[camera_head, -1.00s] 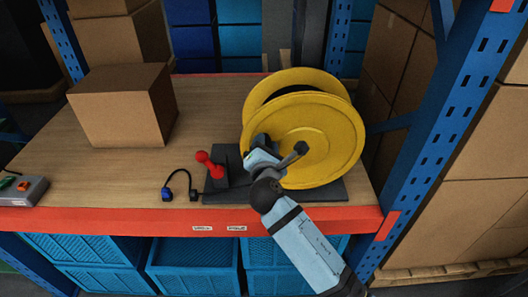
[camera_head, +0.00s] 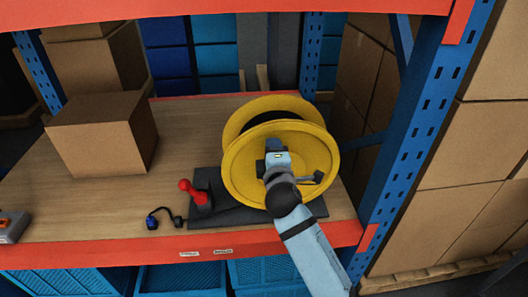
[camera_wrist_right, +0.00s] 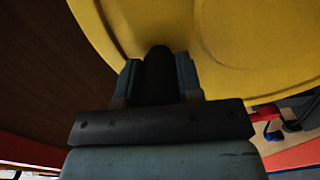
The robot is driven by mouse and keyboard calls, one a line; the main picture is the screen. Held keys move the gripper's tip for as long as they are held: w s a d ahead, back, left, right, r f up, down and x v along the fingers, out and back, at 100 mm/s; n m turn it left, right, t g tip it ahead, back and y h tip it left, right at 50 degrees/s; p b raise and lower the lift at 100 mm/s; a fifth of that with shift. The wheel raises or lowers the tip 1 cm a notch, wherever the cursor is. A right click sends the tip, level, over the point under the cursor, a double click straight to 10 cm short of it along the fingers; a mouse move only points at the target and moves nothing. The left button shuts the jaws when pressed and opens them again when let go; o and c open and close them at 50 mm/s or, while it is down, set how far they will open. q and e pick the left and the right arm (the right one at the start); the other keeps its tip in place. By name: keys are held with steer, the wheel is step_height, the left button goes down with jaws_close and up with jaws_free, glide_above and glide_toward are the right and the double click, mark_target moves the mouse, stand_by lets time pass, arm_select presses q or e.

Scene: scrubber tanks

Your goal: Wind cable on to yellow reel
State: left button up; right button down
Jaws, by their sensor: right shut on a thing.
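The yellow reel (camera_head: 240,172) stands upright on a dark base plate (camera_head: 235,215) on the wooden shelf. My right gripper (camera_head: 273,152) is in front of its near flange, a little above the flange's middle. In the right wrist view, this gripper (camera_wrist_right: 158,75) is shut on a dark round handle (camera_wrist_right: 158,66) in front of the yellow flange. A short black cable (camera_head: 163,208) with a blue plug (camera_head: 152,223) lies at the left of the base plate. The drum between the flanges is dark; I cannot tell how much cable is on it. My left gripper is not in view.
A red lever (camera_head: 194,191) stands on the base plate, left of the reel. Cardboard boxes (camera_head: 100,138) stand at the left back. A blue rack post (camera_head: 415,130) rises at the right. The shelf's orange edge (camera_head: 150,251) runs along the front.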

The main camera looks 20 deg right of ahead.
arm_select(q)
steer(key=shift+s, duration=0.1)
arm_select(e)
steer(key=shift+s+d+r+m, duration=0.1)
steer(key=shift+d+r+m, duration=0.1)
steer(key=shift+d+m, duration=0.25)
steer(key=shift+s+d+r+m, duration=0.1)
steer(key=shift+d+r+m, duration=0.05)
steer(key=shift+d+m, duration=0.3)
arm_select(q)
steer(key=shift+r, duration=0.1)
arm_select(e)
steer(key=c, duration=0.8)
jaws_free()
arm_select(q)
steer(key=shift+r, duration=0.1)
arm_select(e)
steer(key=shift+f, duration=0.1)
steer(key=shift+a, duration=0.1)
